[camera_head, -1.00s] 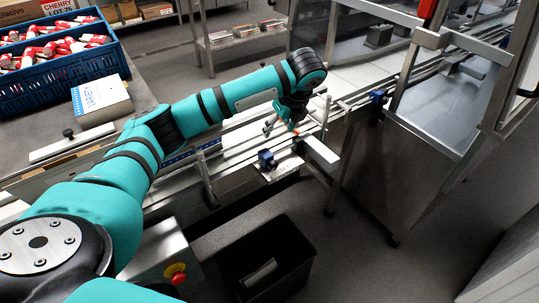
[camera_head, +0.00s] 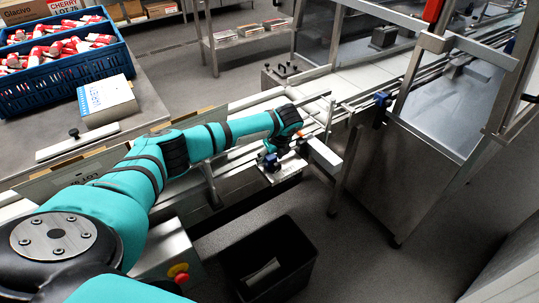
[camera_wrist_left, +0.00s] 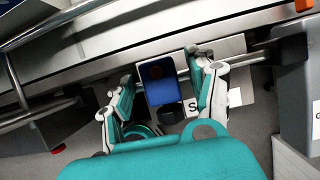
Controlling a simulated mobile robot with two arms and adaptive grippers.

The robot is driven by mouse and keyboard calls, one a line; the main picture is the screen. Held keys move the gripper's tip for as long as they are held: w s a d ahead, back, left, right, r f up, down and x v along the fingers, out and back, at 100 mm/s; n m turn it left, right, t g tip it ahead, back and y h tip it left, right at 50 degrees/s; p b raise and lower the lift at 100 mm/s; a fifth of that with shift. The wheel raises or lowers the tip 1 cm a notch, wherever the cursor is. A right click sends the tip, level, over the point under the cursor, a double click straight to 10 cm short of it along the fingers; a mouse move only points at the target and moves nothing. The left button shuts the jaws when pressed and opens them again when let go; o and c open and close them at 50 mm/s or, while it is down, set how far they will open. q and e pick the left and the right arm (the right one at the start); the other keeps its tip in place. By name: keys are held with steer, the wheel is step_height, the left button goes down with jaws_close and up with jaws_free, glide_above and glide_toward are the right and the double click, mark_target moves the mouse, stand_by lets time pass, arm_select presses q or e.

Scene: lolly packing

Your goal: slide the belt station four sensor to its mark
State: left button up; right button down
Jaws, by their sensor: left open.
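The sensor is a small blue block (camera_head: 271,163) by the belt rail, low beside my left wrist; in the left wrist view it is a blue housing with a dark top (camera_wrist_left: 161,92) near a metal rod. My left gripper (camera_wrist_left: 167,82) is open, with one finger on each side of the sensor; I cannot tell whether they touch it. In the head view the arm's end hides most of the gripper. I cannot make out the mark clearly. My right gripper is not in view.
A grey box (camera_wrist_left: 296,75) stands right of the gripper in the wrist view. A black bin (camera_head: 268,262) stands on the floor below the belt. A blue crate (camera_head: 68,78) of wrapped lollies and a white-and-blue box (camera_head: 108,101) are at left. A steel machine frame (camera_head: 405,165) stands at right.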

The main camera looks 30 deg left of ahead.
arm_select(q)
steer(key=shift+f, duration=0.1)
jaws_close()
stand_by(0.4)
